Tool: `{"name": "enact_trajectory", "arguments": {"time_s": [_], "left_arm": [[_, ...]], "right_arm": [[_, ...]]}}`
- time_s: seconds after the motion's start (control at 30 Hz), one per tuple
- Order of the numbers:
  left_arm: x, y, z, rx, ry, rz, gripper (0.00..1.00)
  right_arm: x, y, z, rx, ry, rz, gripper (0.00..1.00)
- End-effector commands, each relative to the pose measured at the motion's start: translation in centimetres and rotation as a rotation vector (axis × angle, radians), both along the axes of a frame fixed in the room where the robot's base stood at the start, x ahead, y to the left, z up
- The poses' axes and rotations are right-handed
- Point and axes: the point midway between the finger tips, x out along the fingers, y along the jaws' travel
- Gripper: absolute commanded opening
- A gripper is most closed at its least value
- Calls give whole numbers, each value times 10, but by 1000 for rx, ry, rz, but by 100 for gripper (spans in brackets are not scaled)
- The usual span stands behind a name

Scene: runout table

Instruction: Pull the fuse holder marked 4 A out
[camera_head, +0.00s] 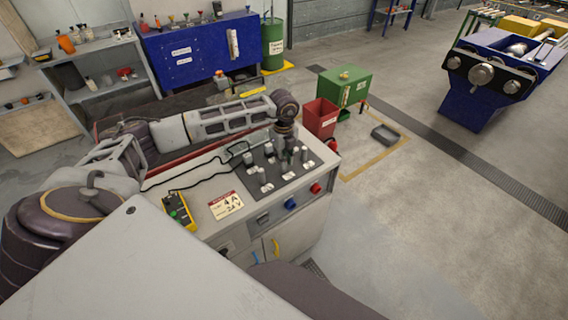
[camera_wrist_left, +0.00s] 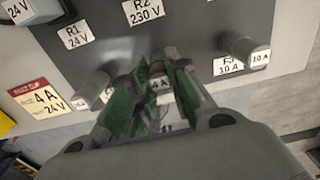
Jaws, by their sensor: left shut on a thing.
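I cannot tell how deep the holder sits in the panel. In the head view, my left gripper (camera_head: 284,150) is over the far right part of the dark panel (camera_head: 288,177), small and partly hidden by the wrist, and the 4 A holder cannot be made out there. A card reading 4 A, 24 V (camera_head: 226,204) lies on the bench top; it also shows in the left wrist view (camera_wrist_left: 41,100). My right gripper is not seen.
Other grey holders stand close by, including one marked 10 A (camera_wrist_left: 248,52). A yellow meter (camera_head: 179,211) with a black lead lies left of the card. A red bin (camera_head: 320,118) and a green box (camera_head: 345,86) stand on the floor behind the bench.

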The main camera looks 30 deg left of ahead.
Motion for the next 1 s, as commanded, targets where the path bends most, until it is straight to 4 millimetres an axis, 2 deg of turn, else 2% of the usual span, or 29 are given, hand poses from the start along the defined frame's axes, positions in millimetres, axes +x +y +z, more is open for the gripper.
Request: {"name": "enact_trajectory", "arguments": {"time_s": [0.37,1.0], "left_arm": [[0,0,2,0,-1,0,0],[0,0,17,0,-1,0,0]], "right_arm": [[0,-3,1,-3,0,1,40],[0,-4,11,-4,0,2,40]]}}
